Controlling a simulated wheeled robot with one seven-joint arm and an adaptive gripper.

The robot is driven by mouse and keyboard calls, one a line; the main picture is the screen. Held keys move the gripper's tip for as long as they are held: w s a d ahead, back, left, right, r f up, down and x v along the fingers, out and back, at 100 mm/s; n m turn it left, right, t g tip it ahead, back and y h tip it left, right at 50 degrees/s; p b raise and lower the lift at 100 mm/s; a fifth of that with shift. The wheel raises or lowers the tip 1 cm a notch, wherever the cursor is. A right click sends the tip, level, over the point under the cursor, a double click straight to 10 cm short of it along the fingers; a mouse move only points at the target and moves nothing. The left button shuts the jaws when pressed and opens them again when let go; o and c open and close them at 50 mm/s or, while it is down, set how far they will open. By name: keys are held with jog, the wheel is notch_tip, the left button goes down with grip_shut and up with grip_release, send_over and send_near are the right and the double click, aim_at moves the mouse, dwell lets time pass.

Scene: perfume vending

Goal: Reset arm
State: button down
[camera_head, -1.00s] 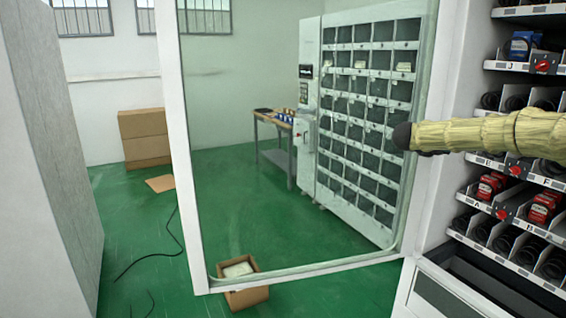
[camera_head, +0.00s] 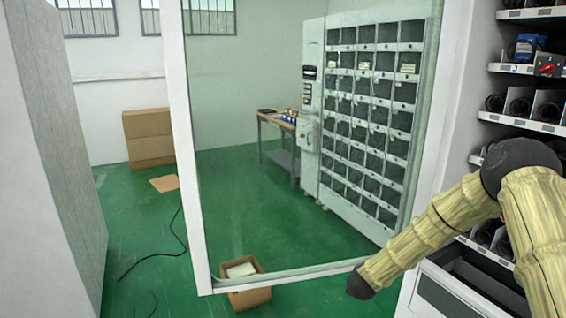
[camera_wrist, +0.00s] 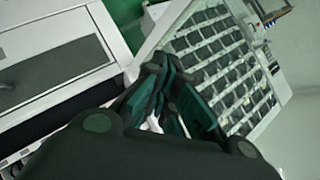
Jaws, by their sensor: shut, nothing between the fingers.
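My arm, in a yellowish cover, bends at a dark joint at the right of the head view and slopes down to the left. That machine also shows behind the glass door in the head view (camera_head: 368,120).
The open glass door's white frame (camera_head: 186,150) stands close to my arm. The stocked vending machine (camera_head: 532,127) is at the right. An open cardboard box (camera_head: 247,298) lies on the green floor (camera_head: 145,215). A cable (camera_head: 150,258) runs across the floor at left.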

jog(key=s+a+f+n+g+y, duration=0.1)
jog(key=s+a+f+n+g, duration=0.15)
jog(key=s+f, duration=0.5)
jog(key=s+a+f+n+g+y+p, duration=0.1)
jog(key=s+a+f+n+y, duration=0.25)
jog(key=s, duration=0.75)
jog(key=s+a+f+n+g, duration=0.1)
jog(key=s+a+f+n, duration=0.15)
jog(key=s+f, duration=0.6)
jog(key=s+n+g+y, duration=0.1)
jog(key=s+n+g, duration=0.5)
jog(key=s, duration=2.5)
jog(key=shift+s+d+f+g+p, duration=0.25)
jog(key=shift+s+d+g+p, duration=0.1)
jog(key=shift+d+p, duration=0.1)
jog(key=shift+s+d, duration=0.1)
